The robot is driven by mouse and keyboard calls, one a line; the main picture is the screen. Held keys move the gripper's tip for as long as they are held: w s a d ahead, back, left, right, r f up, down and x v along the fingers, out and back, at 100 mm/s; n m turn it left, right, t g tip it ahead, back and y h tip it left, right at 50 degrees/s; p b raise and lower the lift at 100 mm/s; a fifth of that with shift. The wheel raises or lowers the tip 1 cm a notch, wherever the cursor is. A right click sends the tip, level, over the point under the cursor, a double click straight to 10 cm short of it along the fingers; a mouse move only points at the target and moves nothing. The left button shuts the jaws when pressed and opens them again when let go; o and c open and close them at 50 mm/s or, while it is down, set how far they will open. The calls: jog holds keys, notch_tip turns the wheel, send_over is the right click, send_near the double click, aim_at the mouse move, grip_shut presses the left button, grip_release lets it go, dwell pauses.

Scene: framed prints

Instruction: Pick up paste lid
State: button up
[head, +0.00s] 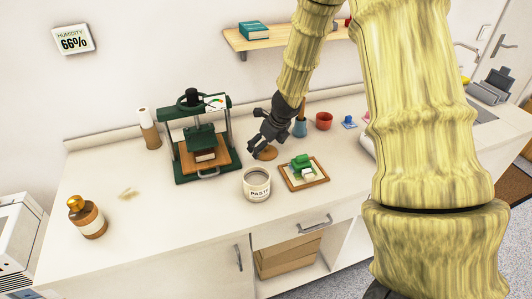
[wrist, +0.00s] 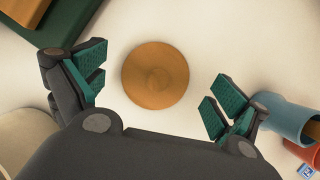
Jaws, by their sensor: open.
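In the head view the lid (head: 267,153) lies just behind the white paste jar (head: 257,184). My gripper (wrist: 152,92) is open and empty above the lid. In the wrist view the lid lies between the two teal-padded fingers, a little toward the top of the picture, with gaps on both sides. In the head view my gripper (head: 258,149) is close over the lid and partly covers it.
A green press (head: 207,142) stands left of the lid. A framed print (head: 303,174) with green and white items on it lies to the right. A blue cup (head: 300,128) and a red pot (head: 323,121) stand behind right. A brown bottle (head: 88,218) is far left.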

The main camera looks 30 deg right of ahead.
jog(key=shift+w+f, duration=0.15)
jog(key=shift+f, duration=0.2)
jog(key=shift+r, duration=0.1)
jog(key=c, duration=1.2)
jog(key=shift+s+a, duration=0.1)
jog(key=shift+s, duration=0.1)
jog(key=shift+c, duration=1.3)
